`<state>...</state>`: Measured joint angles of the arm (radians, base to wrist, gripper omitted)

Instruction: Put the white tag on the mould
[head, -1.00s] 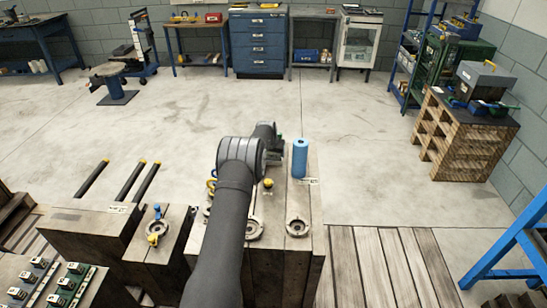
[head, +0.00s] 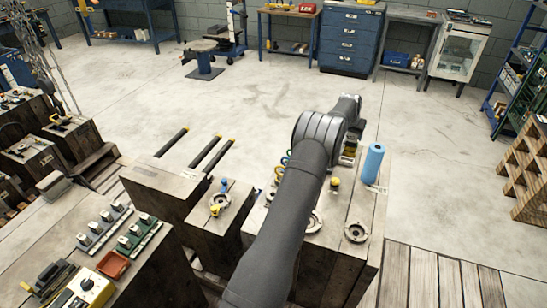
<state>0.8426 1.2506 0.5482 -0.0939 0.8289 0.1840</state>
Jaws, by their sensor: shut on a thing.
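My gripper (head: 349,150) shows only in part past the end of my dark arm, above the large block. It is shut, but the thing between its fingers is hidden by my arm. Large dark blocks stand in front of me; I cannot tell which is the mould. The large block (head: 366,210) under my arm carries round metal rings and a yellow-topped knob (head: 335,184). A small pale label (head: 378,189) lies on it by a blue cylinder (head: 373,163). I cannot tell whether this is the white tag.
A narrower block (head: 232,198) with a ring and blue and yellow fittings stands to the left. A bench at lower left holds a red tray (head: 113,264) and a yellow box (head: 86,290). The floor (head: 270,100) behind is clear.

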